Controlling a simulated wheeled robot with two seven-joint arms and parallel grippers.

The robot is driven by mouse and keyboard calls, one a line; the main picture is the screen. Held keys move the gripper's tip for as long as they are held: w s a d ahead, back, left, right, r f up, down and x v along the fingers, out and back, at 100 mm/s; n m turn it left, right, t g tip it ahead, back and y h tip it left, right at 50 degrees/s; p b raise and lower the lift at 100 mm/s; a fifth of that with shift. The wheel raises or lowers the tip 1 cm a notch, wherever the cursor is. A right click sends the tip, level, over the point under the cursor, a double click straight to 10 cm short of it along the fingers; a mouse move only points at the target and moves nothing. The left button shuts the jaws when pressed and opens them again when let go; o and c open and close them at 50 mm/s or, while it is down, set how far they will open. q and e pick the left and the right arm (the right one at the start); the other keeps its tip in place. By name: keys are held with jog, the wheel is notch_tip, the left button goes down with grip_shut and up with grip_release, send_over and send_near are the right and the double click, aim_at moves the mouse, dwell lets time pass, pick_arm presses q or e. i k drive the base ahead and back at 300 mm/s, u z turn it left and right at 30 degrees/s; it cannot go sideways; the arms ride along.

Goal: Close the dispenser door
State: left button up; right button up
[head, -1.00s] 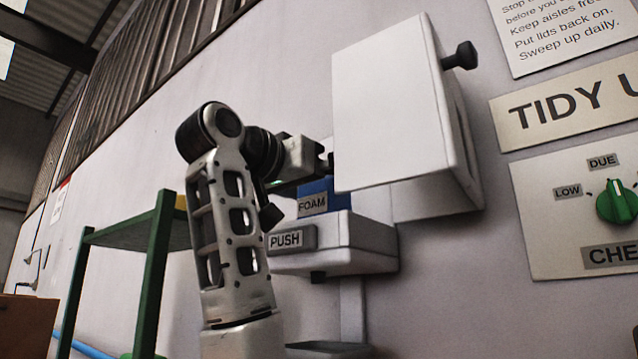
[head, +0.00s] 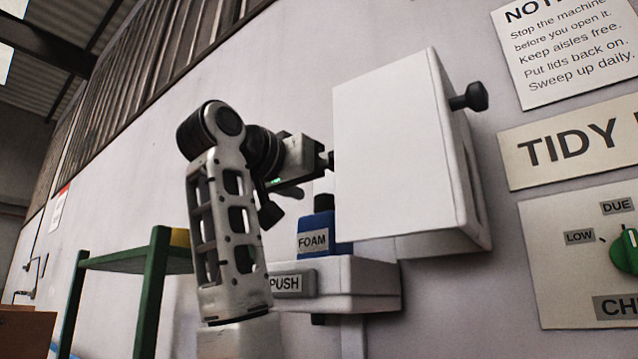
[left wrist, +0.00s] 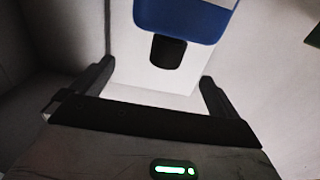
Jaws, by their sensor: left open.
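The dispenser door (head: 395,150) is a large white panel with a black knob (head: 470,97) on its right side. It stands out from the wall, above a white base (head: 350,275), and appears open. A blue bottle (head: 316,228) labelled FOAM stands on the base below the door's left edge. My left gripper (head: 328,160) is at the door's left edge, its tips partly hidden behind the panel; contact is unclear. In the left wrist view the left gripper's fingers (left wrist: 157,75) are spread with nothing visible between them, and the bottle's blue body (left wrist: 185,18) and black cap (left wrist: 167,50) show beyond. My right gripper is not in view.
A PUSH label (head: 288,284) is on the base's front, partly behind my left arm. A green rack (head: 150,285) stands at the left. A TIDY sign (head: 575,145) and a panel with a green dial (head: 626,250) are on the wall at the right.

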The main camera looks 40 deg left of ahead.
aim_at(405, 169)
jog(key=k, duration=1)
